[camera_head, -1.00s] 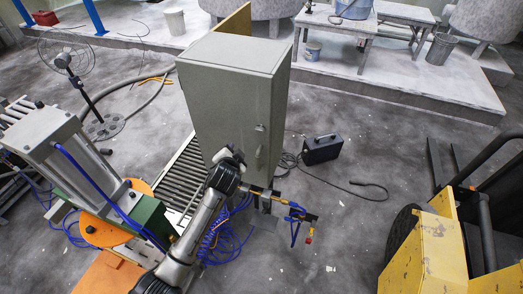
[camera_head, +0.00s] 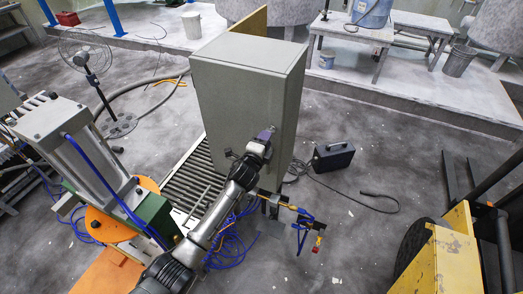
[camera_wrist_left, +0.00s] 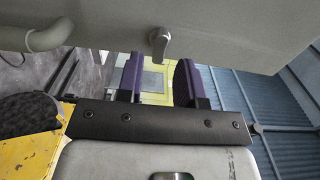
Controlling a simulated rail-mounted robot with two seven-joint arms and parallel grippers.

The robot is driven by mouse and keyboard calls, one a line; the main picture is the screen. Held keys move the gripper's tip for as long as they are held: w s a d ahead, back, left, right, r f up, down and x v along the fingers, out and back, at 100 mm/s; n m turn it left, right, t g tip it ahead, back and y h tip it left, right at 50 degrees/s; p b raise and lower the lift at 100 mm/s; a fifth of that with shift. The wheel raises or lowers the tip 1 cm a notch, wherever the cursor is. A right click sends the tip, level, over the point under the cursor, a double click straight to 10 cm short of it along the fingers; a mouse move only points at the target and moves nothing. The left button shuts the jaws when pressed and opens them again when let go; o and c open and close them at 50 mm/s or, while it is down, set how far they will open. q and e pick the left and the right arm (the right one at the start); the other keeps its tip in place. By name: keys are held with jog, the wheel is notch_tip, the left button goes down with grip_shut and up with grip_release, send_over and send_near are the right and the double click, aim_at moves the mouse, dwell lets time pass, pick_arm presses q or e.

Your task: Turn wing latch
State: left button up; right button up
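The tall grey cabinet (camera_head: 235,95) stands in the middle of the head view. Its door face also fills the top of the left wrist view (camera_wrist_left: 230,25). A small grey wing latch (camera_wrist_left: 159,42) sticks out from that face. It lies in line with the gap between the purple fingers of my left gripper (camera_wrist_left: 160,80), just beyond their tips. The fingers are apart with nothing between them. In the head view my left gripper (camera_head: 266,135) is at the cabinet's front face and hides the latch. My right gripper is in neither view.
A curved grey handle (camera_wrist_left: 48,38) is on the door, left of the latch in the wrist view. A press with an orange disc (camera_head: 105,225) stands at left, a black case (camera_head: 332,156) lies right of the cabinet, and a yellow vehicle (camera_head: 450,260) is at lower right.

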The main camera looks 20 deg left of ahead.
aim_at(271, 130)
pick_arm(q)
jog(key=shift+w+b, duration=1.15)
jog(key=shift+w, duration=0.7)
jog(key=c, duration=0.5)
jog(key=m, duration=0.5)
jog(key=shift+c, duration=0.3)
jog(key=m, duration=1.2)
jog(key=shift+o, duration=1.3)
jog(key=shift+m, duration=0.4)
jog(key=o, duration=0.5)
jog(key=shift+o, duration=0.2)
jog(key=shift+s, duration=0.1)
